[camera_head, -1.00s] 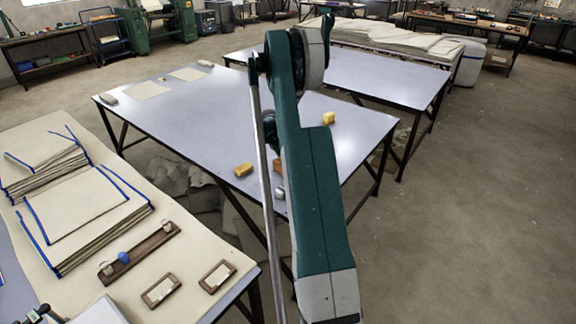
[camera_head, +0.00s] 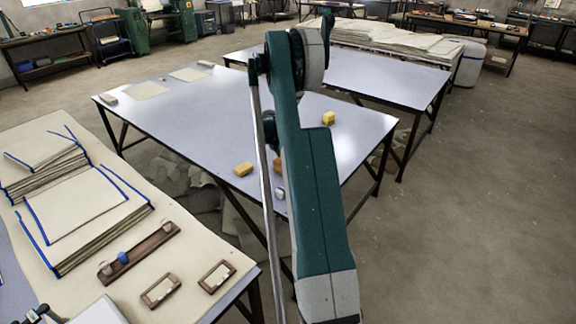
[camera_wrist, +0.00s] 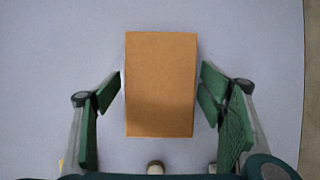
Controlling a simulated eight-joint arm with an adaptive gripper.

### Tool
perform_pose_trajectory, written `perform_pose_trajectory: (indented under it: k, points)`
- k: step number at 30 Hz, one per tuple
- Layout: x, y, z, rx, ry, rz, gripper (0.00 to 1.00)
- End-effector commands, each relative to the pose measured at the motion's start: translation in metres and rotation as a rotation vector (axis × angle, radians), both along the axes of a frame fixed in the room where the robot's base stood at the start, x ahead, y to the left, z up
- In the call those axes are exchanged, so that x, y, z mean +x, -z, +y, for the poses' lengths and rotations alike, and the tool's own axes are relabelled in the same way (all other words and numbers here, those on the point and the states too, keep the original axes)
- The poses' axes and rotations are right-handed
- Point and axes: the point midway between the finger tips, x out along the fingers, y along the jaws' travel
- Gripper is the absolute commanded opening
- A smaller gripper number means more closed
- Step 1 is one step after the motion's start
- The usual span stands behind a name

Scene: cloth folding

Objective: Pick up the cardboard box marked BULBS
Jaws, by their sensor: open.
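A plain brown cardboard box (camera_wrist: 160,82) lies on the grey-blue table top in the wrist view. No BULBS marking can be read on the face that shows. My gripper (camera_wrist: 162,92) is open, with one green finger left of the box and one right of it. A gap shows between each finger and the box. In the head view my arm hides the gripper and most of that part of the table. A small orange-brown patch (camera_head: 277,165) shows at the arm's left edge; I cannot tell if it is the same box.
The table (camera_head: 200,115) also holds a yellow block (camera_head: 243,169), a yellow box (camera_head: 329,118) and a small pale item (camera_head: 280,193). A cloth-covered table (camera_head: 70,297) with folded cloths (camera_head: 75,205) stands at the left. The table's middle left is clear.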

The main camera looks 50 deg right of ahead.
Motion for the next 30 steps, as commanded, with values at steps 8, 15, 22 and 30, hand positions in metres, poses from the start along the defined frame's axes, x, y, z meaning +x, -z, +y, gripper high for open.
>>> perform_pose_trajectory:
  k: [8, 15, 22, 30]
  points:
    - [0.0, 0.0008, 0.0, 0.0, 0.0, 0.0, 0.69]
    - [0.0, 0.0008, 0.0, 0.0, 0.0, 0.0, 0.54]
    - [0.0, 0.0005, 0.0, 0.0, 0.0, 0.0, 0.34]
    - [0.0, -0.0005, 0.0, 0.0, 0.0, 0.0, 0.34]
